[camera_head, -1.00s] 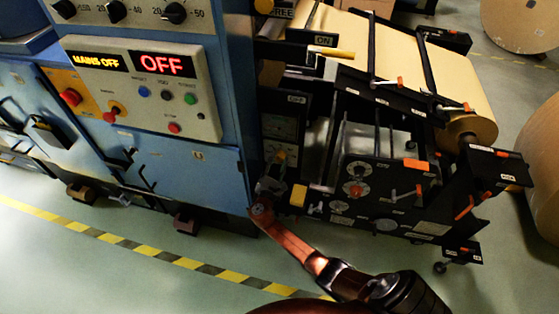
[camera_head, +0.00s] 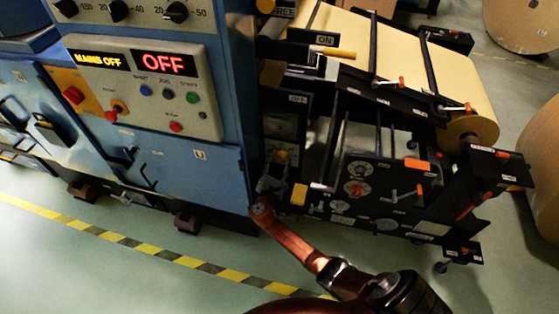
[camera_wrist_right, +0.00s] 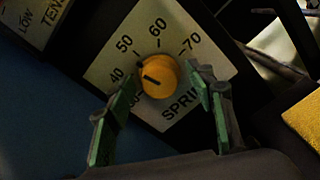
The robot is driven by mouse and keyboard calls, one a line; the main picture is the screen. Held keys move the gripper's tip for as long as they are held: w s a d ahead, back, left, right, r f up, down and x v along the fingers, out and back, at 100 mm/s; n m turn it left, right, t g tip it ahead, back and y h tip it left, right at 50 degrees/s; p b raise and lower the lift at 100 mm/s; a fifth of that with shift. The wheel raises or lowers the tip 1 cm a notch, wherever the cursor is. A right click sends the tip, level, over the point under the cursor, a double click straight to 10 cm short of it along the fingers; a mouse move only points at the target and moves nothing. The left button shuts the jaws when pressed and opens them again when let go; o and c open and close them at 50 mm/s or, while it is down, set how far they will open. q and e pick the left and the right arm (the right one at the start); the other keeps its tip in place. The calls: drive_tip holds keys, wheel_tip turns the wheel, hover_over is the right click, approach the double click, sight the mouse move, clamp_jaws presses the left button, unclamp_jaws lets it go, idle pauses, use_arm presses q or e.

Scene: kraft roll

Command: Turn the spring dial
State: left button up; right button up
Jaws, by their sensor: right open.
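The spring dial is a round yellow knob (camera_wrist_right: 160,76) with a dark pointer line, on a pale scale plate (camera_wrist_right: 118,50) marked 40, 50, 60 and 70 and "SPRIN…" in the right wrist view. The line points toward the left, near the 40 and 50 marks. My right gripper (camera_wrist_right: 160,105) is open, with its green-padded fingers to the left and right of the knob's lower part. I see no clear contact. In the head view my right gripper (camera_head: 272,184) is at the machine's dark side beside the blue cabinet. My left gripper is not in view.
A blue cabinet with a control panel (camera_head: 150,85) reading "MAINS OFF" and "OFF" stands left. The black roll frame (camera_head: 375,185) with kraft paper (camera_head: 400,60) is right. A yellow block (camera_head: 299,194) sits close to the right gripper. A striped line crosses the open floor.

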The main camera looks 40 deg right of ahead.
drive_tip(key=v, duration=1.2)
